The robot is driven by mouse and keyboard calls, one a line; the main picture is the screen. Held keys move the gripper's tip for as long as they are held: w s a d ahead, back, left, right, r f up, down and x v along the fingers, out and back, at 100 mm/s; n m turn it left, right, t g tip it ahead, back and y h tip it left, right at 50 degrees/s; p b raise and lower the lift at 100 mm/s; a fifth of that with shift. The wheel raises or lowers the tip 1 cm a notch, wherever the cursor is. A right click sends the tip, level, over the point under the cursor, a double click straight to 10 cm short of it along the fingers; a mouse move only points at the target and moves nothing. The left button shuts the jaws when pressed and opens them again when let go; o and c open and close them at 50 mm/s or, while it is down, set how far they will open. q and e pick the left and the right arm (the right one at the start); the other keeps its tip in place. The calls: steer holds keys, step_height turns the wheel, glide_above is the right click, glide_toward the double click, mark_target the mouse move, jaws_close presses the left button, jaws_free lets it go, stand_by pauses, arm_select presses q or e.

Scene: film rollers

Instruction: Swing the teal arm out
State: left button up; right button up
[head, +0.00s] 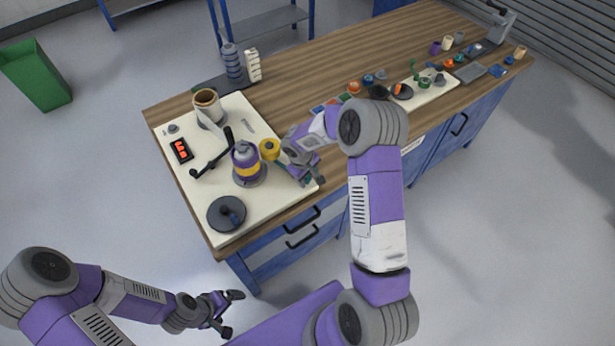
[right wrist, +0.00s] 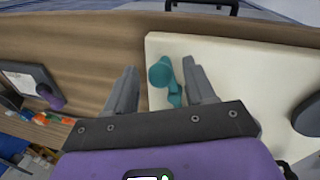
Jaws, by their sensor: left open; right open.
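The teal arm (right wrist: 174,92) shows in the right wrist view near a corner of the cream board (right wrist: 260,70), with a round teal knob at one end. My right gripper (right wrist: 160,68) is open, with one finger on each side of the teal arm. I cannot tell whether the fingers touch it. In the head view my right gripper (head: 311,181) is at the board's right corner and mostly hides the teal arm. My left gripper (head: 231,312) is open and empty, low in front of the bench and away from the board.
Several small parts crowd the bench's far right.

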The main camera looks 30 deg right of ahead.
steer(key=shift+w+d+f, duration=0.1)
steer(key=shift+d+f, duration=0.05)
steer(key=shift+f, duration=0.7)
jaws_close()
